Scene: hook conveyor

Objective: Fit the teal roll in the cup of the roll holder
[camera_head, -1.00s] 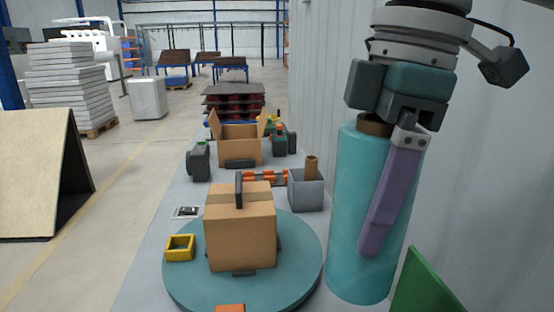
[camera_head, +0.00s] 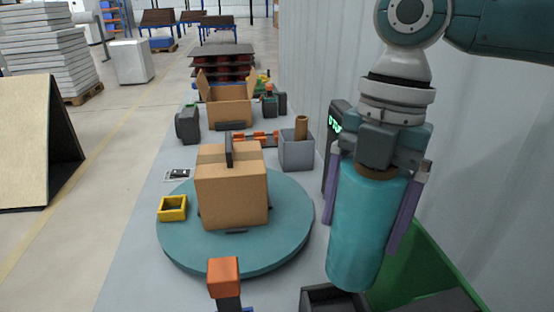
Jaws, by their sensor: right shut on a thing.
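The teal roll (camera_head: 366,230) hangs almost upright at the right, with a brown core end (camera_head: 376,173) at its top. My right gripper (camera_head: 366,232) points down and is shut on it, one purple finger on each side. A dark, square, open-topped cup (camera_head: 318,300) shows at the bottom edge, just below and left of the roll's lower end. It looks like the roll holder's cup, but it is cut off by the frame and partly hidden by the roll. I cannot tell whether the roll touches it. My left gripper is out of view.
A cardboard box (camera_head: 232,190) stands on a teal turntable (camera_head: 290,225), beside a yellow square frame (camera_head: 172,208). A grey bin (camera_head: 296,152) holds a brown tube. An orange-topped post (camera_head: 223,272) stands in front. A green panel (camera_head: 425,262) and the wall are close at right.

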